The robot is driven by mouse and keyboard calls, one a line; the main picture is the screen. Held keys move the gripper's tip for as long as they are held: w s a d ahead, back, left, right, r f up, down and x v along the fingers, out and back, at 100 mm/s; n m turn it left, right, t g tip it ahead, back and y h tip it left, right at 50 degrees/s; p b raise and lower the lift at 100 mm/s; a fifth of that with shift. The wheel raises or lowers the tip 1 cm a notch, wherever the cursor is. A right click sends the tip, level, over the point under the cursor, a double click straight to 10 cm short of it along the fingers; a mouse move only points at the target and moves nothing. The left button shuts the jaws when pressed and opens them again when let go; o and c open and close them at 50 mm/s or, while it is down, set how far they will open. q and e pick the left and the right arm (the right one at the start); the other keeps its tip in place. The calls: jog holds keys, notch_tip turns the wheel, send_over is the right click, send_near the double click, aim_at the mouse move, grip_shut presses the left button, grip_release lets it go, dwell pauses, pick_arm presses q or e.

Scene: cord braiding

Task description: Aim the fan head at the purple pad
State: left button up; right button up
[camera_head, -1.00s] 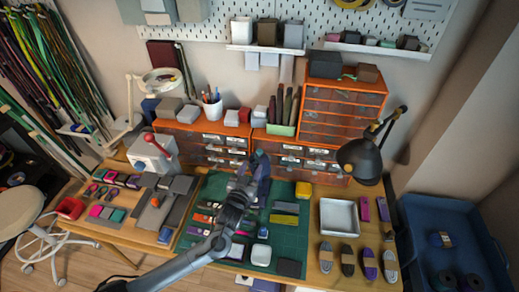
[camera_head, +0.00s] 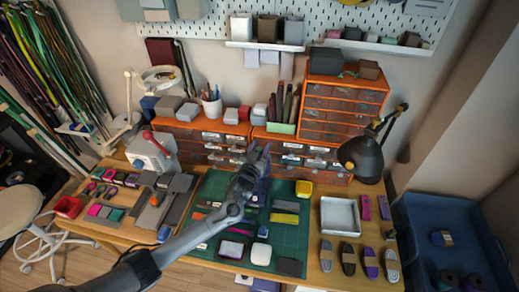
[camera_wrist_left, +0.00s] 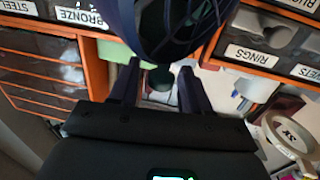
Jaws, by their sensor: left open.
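The fan head, a dark blue round cage (camera_wrist_left: 170,25), fills the top middle of the left wrist view, just beyond my fingers. In the head view it is a small dark shape (camera_head: 258,160) at the back of the green mat, partly hidden by my gripper; its facing is hard to tell. My left gripper (camera_wrist_left: 158,82) is open, its two fingers apart just below the cage; I cannot tell whether they touch it. A flat pad with a purple-pink edge (camera_head: 232,248) lies at the mat's front; I cannot be sure it is the purple pad. My right gripper is not in view.
Orange drawer units (camera_head: 345,105) stand close behind the fan. A white tray (camera_head: 340,216) and a black lamp (camera_head: 361,158) are to the right.

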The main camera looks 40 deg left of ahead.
pick_arm(q)
grip_shut()
